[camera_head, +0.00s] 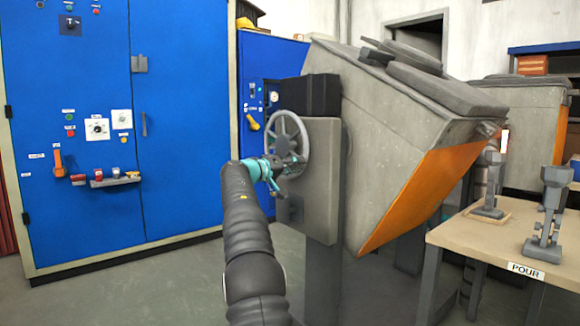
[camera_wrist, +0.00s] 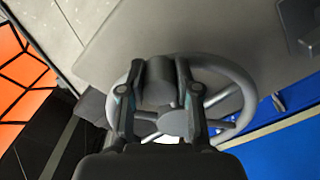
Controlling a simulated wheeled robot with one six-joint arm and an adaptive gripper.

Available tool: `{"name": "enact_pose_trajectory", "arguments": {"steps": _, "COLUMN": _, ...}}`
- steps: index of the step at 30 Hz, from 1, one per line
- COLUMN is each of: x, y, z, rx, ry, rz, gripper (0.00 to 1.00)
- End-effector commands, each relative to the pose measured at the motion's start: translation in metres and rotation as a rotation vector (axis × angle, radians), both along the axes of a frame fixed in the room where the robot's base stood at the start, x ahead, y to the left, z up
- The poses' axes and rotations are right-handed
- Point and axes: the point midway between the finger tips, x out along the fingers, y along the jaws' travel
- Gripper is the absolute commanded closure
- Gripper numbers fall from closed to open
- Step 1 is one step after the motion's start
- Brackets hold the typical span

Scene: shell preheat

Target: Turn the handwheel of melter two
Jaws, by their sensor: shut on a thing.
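The grey spoked handwheel (camera_head: 283,144) stands on a grey box panel (camera_head: 322,160) in front of a melter (camera_head: 390,125). The melter is tilted, with grey walls and an orange side. No number on it can be read. My gripper (camera_head: 280,168) is at the lower part of the wheel in the head view. In the wrist view the handwheel (camera_wrist: 242,88) fills the middle. There my gripper (camera_wrist: 155,92) has one finger on each side of a dark grey cylindrical grip at the rim and is shut on it. The fingers hide part of the wheel.
A blue cabinet (camera_head: 175,70) with switches stands at the left. A second melter (camera_head: 530,125) is behind at the right. A table (camera_head: 465,232) with a POUR label and grey stands is at the right front. The floor (camera_head: 160,285) at the left is clear.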

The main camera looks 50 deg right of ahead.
Motion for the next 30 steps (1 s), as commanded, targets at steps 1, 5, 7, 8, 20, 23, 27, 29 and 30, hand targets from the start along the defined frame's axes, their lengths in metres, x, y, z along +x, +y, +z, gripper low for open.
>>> {"name": "enact_pose_trajectory", "arguments": {"steps": 1, "x": 0.002, "y": 0.000, "z": -0.002, "rx": 0.001, "ry": 0.003, "rz": 0.005, "gripper": 1.00}}
{"name": "enact_pose_trajectory", "arguments": {"steps": 5, "x": 0.002, "y": 0.000, "z": -0.002, "rx": 0.002, "ry": 0.004, "rz": 0.005, "gripper": 1.00}}
{"name": "enact_pose_trajectory", "arguments": {"steps": 7, "x": 0.002, "y": 0.000, "z": -0.001, "rx": 0.001, "ry": 0.004, "rz": 0.006, "gripper": 1.00}}
{"name": "enact_pose_trajectory", "arguments": {"steps": 8, "x": 0.002, "y": 0.000, "z": -0.001, "rx": 0.001, "ry": 0.004, "rz": 0.006, "gripper": 0.63}}
{"name": "enact_pose_trajectory", "arguments": {"steps": 20, "x": 0.002, "y": 0.002, "z": 0.000, "rx": -0.001, "ry": 0.002, "rz": 0.004, "gripper": 0.43}}
{"name": "enact_pose_trajectory", "arguments": {"steps": 23, "x": 0.003, "y": 0.007, "z": 0.001, "rx": 0.000, "ry": 0.002, "rz": 0.005, "gripper": 0.43}}
{"name": "enact_pose_trajectory", "arguments": {"steps": 27, "x": 0.004, "y": 0.024, "z": 0.001, "rx": 0.000, "ry": 0.003, "rz": 0.005, "gripper": 0.43}}
{"name": "enact_pose_trajectory", "arguments": {"steps": 29, "x": 0.006, "y": 0.035, "z": 0.001, "rx": 0.000, "ry": 0.004, "rz": 0.006, "gripper": 0.43}}
{"name": "enact_pose_trajectory", "arguments": {"steps": 30, "x": 0.007, "y": 0.044, "z": 0.001, "rx": 0.000, "ry": 0.003, "rz": 0.006, "gripper": 0.43}}
